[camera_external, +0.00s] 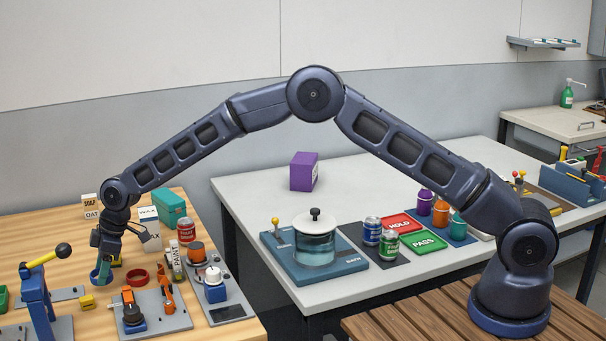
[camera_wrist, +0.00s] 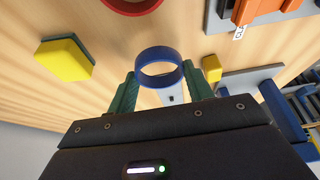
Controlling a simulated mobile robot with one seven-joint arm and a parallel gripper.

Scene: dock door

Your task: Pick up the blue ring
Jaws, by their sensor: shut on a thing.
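The blue ring (camera_wrist: 160,79) is between the two green-padded fingers of my gripper (camera_wrist: 162,88) in the wrist view, one finger against each side. My gripper is shut on it. In the external view my gripper (camera_external: 104,264) points down over the wooden table at the left, and the blue ring (camera_external: 100,278) shows at its fingertips. I cannot tell whether the ring touches the table or hangs just above it.
A red ring (camera_external: 137,277) lies just right of my gripper. A blue lever press (camera_external: 36,296) stands at front left, with a small yellow block (camera_external: 87,301) nearby. An orange clamp fixture (camera_external: 166,295), cans and boxes crowd the right.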

